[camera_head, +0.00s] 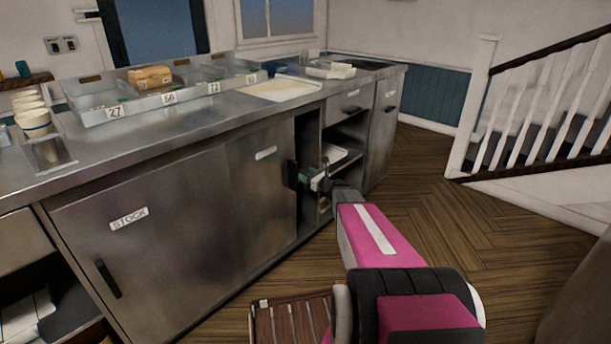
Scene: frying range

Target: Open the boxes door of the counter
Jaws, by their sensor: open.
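The steel counter (185,138) runs along the wall from left to right. Its left front door (150,255) reads STOCK and has a dark vertical handle (108,279) near its left edge. The door to the right of it (250,190) carries a white label (266,153) too small to read. A dark handle (290,174) shows at that door's right edge. My gripper (318,181) is open, just right of this handle and in front of the open shelves. Whether it touches the handle, I cannot tell. My arm partly hides the lower shelves.
Open shelves (345,150) with items lie right of the labelled door, under a drawer (349,107). Another door (384,125) closes the counter's right end. Trays (95,115) and cups (33,118) stand on top. Wooden floor (440,200) is clear toward the staircase (540,110).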

